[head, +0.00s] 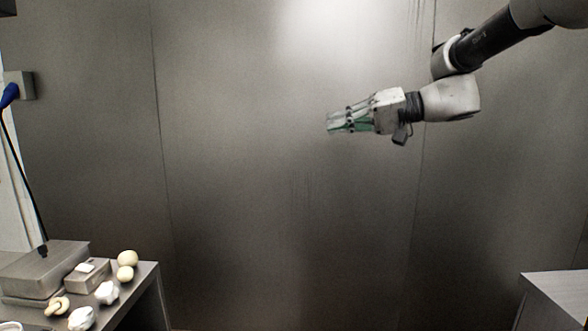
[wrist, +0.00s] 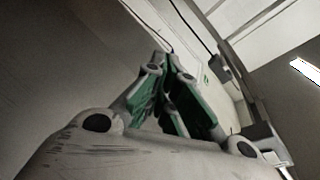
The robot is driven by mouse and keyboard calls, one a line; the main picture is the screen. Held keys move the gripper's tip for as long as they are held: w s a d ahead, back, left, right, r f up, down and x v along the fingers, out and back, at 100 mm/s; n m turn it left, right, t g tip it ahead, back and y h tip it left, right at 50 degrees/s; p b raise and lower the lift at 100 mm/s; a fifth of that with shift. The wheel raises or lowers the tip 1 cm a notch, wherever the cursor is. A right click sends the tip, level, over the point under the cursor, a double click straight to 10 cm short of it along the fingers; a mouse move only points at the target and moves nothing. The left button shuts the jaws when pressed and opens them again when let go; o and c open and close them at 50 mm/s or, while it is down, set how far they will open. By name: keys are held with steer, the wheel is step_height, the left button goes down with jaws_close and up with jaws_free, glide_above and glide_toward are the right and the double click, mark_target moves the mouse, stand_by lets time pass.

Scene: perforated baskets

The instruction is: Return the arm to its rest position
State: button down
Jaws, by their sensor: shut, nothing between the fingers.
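My gripper (head: 332,122) is held in the air in the upper right half of the head view, in front of a grey metal wall. My arm comes in from the top right corner, and the gripper points left. Its green-padded fingers are together with nothing between them. In the wrist view the fingertips (wrist: 168,62) converge and hold nothing.
A grey table (head: 143,283) at the lower left carries a metal box (head: 45,268), a smaller tray (head: 88,274) and several pale round items, such as a ball (head: 127,258). Another grey surface (head: 560,290) is at the lower right. The space around my gripper is clear.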

steer(key=s+d+f+m+h, duration=0.3)
steer(key=s+d+f+h, duration=0.3)
steer(key=f, duration=0.5)
steer(key=s+d+f+h, duration=0.4)
steer(key=s+d, duration=0.5)
steer(key=d, duration=0.1)
steer(key=s+d+f+h, duration=0.4)
steer(key=s+d, duration=0.5)
steer(key=d, duration=0.1)
steer(key=shift+d+h, duration=0.3)
steer(key=shift+h, duration=0.1)
